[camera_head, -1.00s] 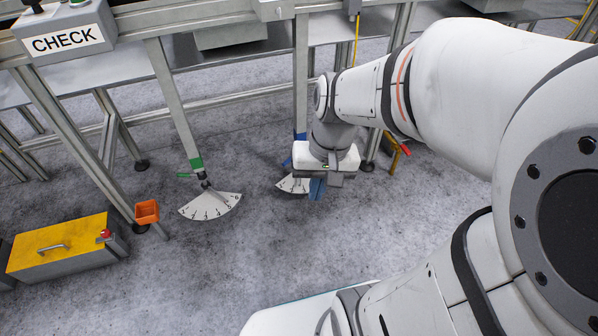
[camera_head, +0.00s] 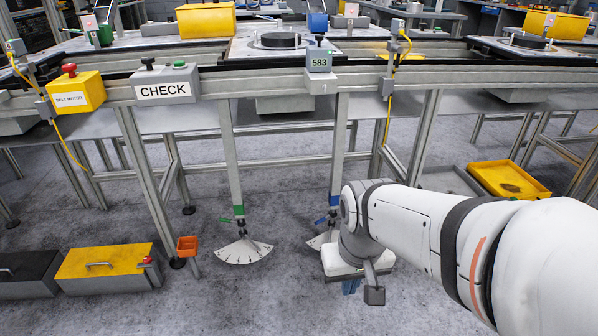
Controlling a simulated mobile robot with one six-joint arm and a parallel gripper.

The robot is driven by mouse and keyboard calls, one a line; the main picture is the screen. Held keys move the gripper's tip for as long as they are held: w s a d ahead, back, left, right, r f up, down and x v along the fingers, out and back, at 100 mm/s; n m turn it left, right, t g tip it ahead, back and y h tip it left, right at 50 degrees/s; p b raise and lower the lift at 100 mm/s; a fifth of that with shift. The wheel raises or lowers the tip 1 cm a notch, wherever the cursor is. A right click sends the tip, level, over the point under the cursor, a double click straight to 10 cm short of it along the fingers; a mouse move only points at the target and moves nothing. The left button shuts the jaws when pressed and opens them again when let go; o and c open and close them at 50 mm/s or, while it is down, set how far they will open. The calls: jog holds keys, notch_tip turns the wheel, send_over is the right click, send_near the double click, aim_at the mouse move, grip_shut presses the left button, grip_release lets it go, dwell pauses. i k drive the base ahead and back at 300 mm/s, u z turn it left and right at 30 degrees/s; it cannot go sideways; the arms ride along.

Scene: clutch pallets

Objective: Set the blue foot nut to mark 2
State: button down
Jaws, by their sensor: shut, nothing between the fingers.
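The blue foot nut (camera_head: 334,200) is a blue collar low on a frame leg, with a blue lever (camera_head: 320,220) sticking out to its left. A white fan-shaped dial (camera_head: 318,240) lies at its foot. My wrist hides the dial's right part, so I cannot read its marks or the nut's setting. My gripper (camera_head: 350,287) is in front of the dial, below the nut in the picture and apart from the nut. Its fingers point down and are mostly hidden under the white gripper body; it is shut and empty.
A green foot nut (camera_head: 239,210) with its own numbered dial (camera_head: 243,254) stands to the left. A yellow tray (camera_head: 509,180) lies at the right. The conveyor frame (camera_head: 300,83) crosses above; the near floor is open.

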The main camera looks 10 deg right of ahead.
aim_at(330, 236)
jog(key=i, duration=1.3)
jog(key=z, duration=0.05)
